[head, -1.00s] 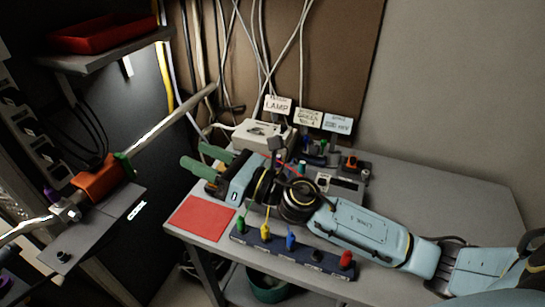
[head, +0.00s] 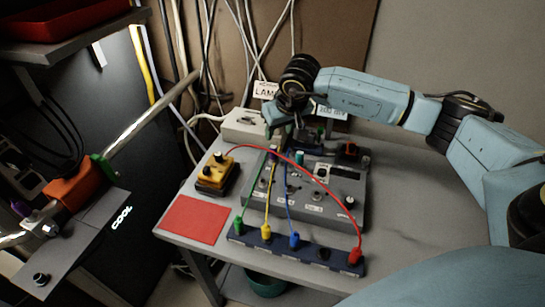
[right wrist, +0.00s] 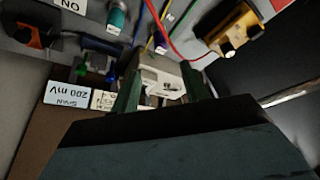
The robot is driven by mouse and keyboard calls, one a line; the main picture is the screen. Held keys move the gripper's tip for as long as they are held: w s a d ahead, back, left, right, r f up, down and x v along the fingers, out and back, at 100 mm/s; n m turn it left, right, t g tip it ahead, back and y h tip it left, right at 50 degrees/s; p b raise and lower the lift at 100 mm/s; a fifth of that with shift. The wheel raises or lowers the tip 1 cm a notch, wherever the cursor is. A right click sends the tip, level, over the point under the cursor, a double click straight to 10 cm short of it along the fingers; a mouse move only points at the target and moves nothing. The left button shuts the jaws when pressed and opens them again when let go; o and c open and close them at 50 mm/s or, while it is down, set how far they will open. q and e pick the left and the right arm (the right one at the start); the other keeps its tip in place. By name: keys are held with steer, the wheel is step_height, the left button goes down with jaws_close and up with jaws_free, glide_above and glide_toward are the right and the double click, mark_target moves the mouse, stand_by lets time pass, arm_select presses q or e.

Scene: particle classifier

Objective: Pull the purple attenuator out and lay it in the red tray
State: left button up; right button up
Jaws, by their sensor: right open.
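A small purple piece (head: 20,208) stands on the pipe rig at the left. Another purple piece (right wrist: 163,45) shows in the right wrist view, at the grey box beyond my fingers. I cannot tell for sure which is the attenuator. The red tray (head: 70,22) is on the upper-left shelf, cut by the picture's edge. My right gripper (head: 272,122) hangs over the back of the table, near the grey box; its green fingers also show in the right wrist view (right wrist: 162,88), apart with nothing clearly held between them. My left gripper is not in view.
The grey box (head: 340,195) carries knobs and a teal piece (head: 298,158). Coloured cables run to a blue strip (head: 310,260). A yellow pedal box (head: 215,175), a red mat (head: 195,220) and a white box (head: 243,126) share the table. The right side of the table is clear.

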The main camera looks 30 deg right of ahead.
mark_target(276, 147)
steer(key=b+x, duration=0.2)
steer(key=x, duration=0.2)
steer(key=shift+w+f, duration=0.1)
steer(key=shift+f, duration=0.2)
steer(key=b+x, duration=0.4)
steer(key=x, duration=0.1)
steer(key=shift+d+f, duration=0.35)
steer(key=shift+f, duration=0.05)
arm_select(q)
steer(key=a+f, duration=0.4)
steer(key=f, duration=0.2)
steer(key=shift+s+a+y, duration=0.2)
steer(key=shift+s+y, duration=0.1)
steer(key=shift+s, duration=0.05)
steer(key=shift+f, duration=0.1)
